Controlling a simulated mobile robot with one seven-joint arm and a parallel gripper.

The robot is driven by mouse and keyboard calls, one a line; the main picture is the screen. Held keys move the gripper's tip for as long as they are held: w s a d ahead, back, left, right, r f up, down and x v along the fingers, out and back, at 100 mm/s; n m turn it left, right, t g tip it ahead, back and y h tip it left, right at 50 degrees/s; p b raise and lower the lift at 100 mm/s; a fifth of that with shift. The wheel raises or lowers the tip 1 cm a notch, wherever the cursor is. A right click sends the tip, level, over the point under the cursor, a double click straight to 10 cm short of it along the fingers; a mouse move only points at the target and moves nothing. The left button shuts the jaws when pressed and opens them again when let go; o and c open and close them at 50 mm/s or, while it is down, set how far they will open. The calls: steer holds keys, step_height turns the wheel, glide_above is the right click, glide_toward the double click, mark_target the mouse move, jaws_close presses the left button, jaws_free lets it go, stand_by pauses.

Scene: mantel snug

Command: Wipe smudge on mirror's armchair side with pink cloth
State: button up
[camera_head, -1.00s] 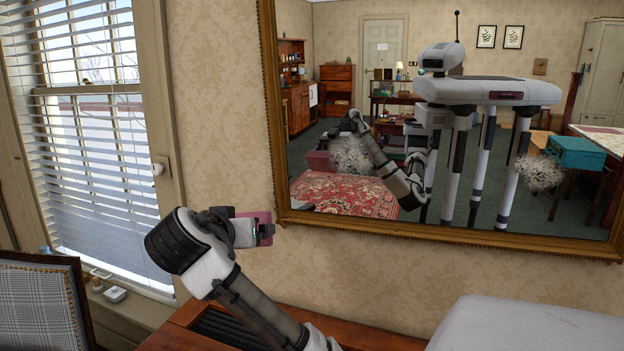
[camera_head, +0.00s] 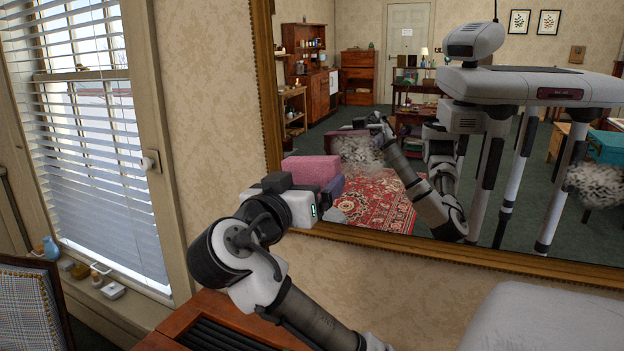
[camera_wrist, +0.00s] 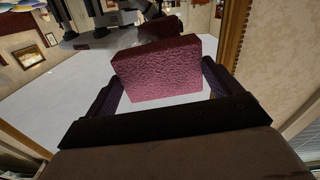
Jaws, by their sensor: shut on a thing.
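The mirror (camera_head: 480,225) hangs on the wall in a gilt frame (camera_head: 268,90). A grey speckled smudge (camera_head: 362,152) lies on its left part, the side of the plaid armchair (camera_head: 28,305). Another speckled smudge (camera_head: 595,185) is near its right edge. My gripper (camera_head: 328,188) is shut on the pink cloth (camera_head: 312,168), a thick, textured block. The cloth is at the mirror's lower left, just left of the near smudge; I cannot tell whether it touches the glass. The wrist view shows the cloth (camera_wrist: 158,68) between the dark fingers, with pale glass beyond.
A window with blinds (camera_head: 85,150) is at the left. Small items (camera_head: 100,275) stand on its sill. A wooden cabinet top (camera_head: 175,335) lies below my arm, and a pale rounded surface (camera_head: 540,320) is at the lower right. The room seen in the mirror is a reflection.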

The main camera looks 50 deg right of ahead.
steer(key=shift+w+d+r+p, duration=0.15)
steer(key=shift+d+p, duration=0.15)
steer(key=shift+d, duration=0.4)
steer(key=p+x, duration=0.1)
steer(key=x, duration=0.2)
steer(key=shift+d, duration=0.15)
steer(key=shift+w+d+p, duration=0.25)
steer(key=shift+d+p, duration=0.15)
steer(key=shift+d, duration=0.2)
steer(key=shift+x, duration=0.95)
steer(key=shift+s+d+b, duration=0.25)
steer(key=shift+s+b, duration=0.45)
steer(key=shift+s, duration=0.35)
steer(key=shift+s+d+r+b, duration=0.1)
steer(key=shift+s+d+b, duration=0.25)
steer(key=shift+s, duration=1)
steer(key=shift+s+d+b, duration=0.2)
steer(key=shift+s+d, duration=0.3)
steer(key=shift+s, duration=0.85)
steer(key=shift+s+d+r+b, duration=0.1)
steer(key=shift+s+d+b, duration=0.25)
steer(key=shift+s, duration=0.95)
